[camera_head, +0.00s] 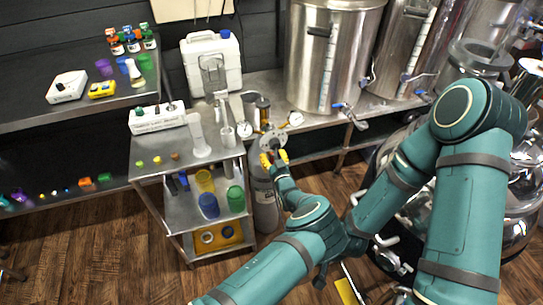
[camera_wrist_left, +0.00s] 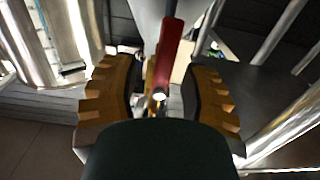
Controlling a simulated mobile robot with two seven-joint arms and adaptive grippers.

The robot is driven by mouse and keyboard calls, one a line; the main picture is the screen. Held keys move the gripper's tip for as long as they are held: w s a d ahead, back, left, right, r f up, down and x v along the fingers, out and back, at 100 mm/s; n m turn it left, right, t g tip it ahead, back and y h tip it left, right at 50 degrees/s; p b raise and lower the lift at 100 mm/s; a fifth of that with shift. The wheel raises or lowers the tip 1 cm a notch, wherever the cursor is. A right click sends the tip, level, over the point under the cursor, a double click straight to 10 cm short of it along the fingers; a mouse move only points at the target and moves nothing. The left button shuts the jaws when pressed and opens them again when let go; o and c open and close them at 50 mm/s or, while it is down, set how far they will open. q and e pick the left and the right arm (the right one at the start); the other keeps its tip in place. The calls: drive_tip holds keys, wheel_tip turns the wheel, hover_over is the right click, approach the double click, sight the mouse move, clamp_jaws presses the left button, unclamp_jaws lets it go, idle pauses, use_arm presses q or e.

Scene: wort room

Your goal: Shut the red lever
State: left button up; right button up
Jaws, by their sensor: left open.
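The red lever (camera_wrist_left: 172,45) shows in the left wrist view as a long red handle with a pale round end, running down between my two fingers. My left gripper (camera_wrist_left: 163,92) is open, with one ridged orange-brown finger on each side of the lever's lower end; I cannot tell whether either finger touches it. In the head view, my left gripper (camera_head: 274,160) has its yellow fingertips at the round grey valve fitting (camera_head: 272,139) on top of the grey gas cylinder (camera_head: 265,207). The lever cannot be made out there.
Two dial gauges, left (camera_head: 244,129) and right (camera_head: 296,118), flank the fitting. A steel cart (camera_head: 148,166) with cups stands close to its left. A large steel kettle (camera_head: 325,55) with a blue-handled tap (camera_head: 348,113) stands on the bench behind. Wooden floor shows in front.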

use_arm(q)
clamp_jaws()
drive_tip(key=n, duration=0.4)
drive_tip(key=shift+d, duration=0.15)
unclamp_jaws()
drive_tip(key=v, duration=0.7)
drive_tip(key=shift+s, duration=0.15)
